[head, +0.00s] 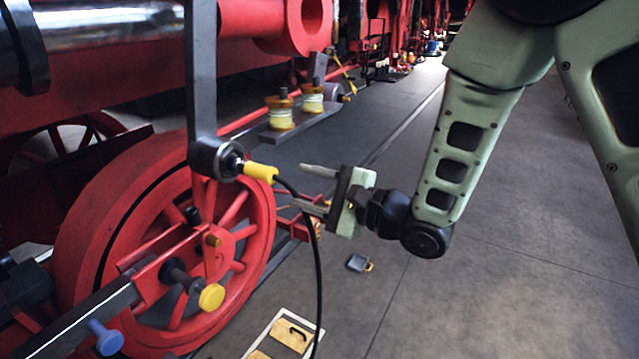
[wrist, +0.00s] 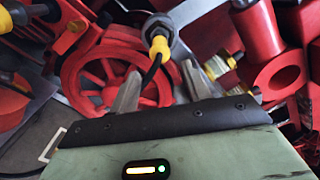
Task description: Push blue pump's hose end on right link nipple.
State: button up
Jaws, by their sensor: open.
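The grey link (head: 201,70) hangs down in front of the red wheel, with a round boss at its lower end. A dark nipple (head: 236,165) points right from the boss. The yellow hose end (head: 261,172) is in line with this nipple and appears to be on it; how far on, I cannot tell. Its black hose (head: 318,265) hangs down. My gripper (head: 299,186) is open, just right of the hose end and apart from it. In the wrist view the hose end (wrist: 159,47) lies ahead between the open fingers (wrist: 161,70). I cannot make out the blue pump.
The red wheel (head: 262,215) and its rods stand left, with a yellow knob (head: 211,297) and a blue knob (head: 105,337). A white-edged tray (head: 262,335) lies below.

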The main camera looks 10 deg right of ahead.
aim_at(274, 177)
jog(key=shift+x, duration=4.2)
jog(key=shift+c, duration=0.4)
jog(key=c, duration=0.9)
grip_shut()
jog(key=shift+v, duration=2.45)
